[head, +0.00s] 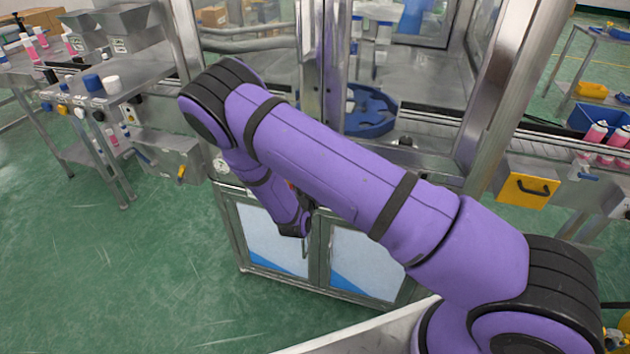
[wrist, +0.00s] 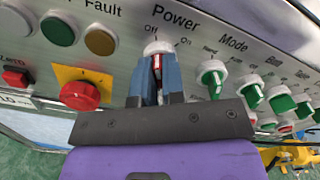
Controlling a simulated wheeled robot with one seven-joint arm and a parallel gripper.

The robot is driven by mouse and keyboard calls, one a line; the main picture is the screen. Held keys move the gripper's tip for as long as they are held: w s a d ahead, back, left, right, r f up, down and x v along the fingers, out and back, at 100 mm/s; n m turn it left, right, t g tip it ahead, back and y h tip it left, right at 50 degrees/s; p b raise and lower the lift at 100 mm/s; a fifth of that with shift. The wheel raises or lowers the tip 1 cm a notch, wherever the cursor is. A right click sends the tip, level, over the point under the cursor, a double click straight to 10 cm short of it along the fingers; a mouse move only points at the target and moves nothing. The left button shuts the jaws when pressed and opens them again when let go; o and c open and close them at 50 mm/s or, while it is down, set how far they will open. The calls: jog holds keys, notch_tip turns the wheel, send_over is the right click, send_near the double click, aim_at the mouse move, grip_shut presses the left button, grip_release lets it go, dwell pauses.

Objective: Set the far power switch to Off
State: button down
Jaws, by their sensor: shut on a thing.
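The power switch (wrist: 157,60) is a knob with a white base and a red grip, under the word Power on the grey control panel (wrist: 110,48) in the wrist view. Off is printed at its upper left and On at its upper right. My gripper (wrist: 157,72) has its two blue-grey fingers closed on the sides of the knob. The fingers hide part of it, so I cannot tell exactly which mark it points to. In the head view my arm hides the panel and the switch.
A red emergency button (wrist: 80,95) on a yellow plate sits left of my fingers. Several green knobs (wrist: 213,78) are close on the right. Green and amber lamps (wrist: 58,29) are at upper left. In the head view, open green floor lies left of the machine cabinet (head: 268,240).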

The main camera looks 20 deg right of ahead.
jog(key=c, duration=1.2)
grip_release()
jog(key=shift+s+a, duration=0.1)
jog(key=shift+a, duration=0.05)
jog(key=v, duration=1)
jog(key=shift+s+a, duration=0.15)
jog(key=shift+s, duration=0.15)
jog(key=s+d+r+m+g, duration=0.2)
jog(key=d+r+m+g, duration=0.25)
jog(key=r+m, duration=0.35)
jog(key=s+d+r+m+g+h, duration=0.1)
jog(key=s+d+r+m+g, duration=0.3)
jog(key=r, duration=0.5)
jog(key=s+d+r+m+g, duration=0.1)
jog(key=d+r+m+g, duration=0.4)
jog(key=r+m, duration=0.35)
jog(key=s+r+m+t+y, duration=0.1)
jog(key=s+r+m+y, duration=0.3)
jog(key=s+r, duration=0.2)
jog(key=s+r+m+t+y, duration=0.1)
jog(key=s+r+m+y, duration=0.2)
jog(key=s+r+m, duration=0.2)
jog(key=s+r+m+t+y, duration=0.2)
jog(key=s+r+m+y, duration=0.2)
jog(key=s+r, duration=0.4)
jog(key=shift+s+m+y, duration=0.3)
jog(key=shift+s+m, duration=0.45)
jog(key=shift+s, duration=0.65)
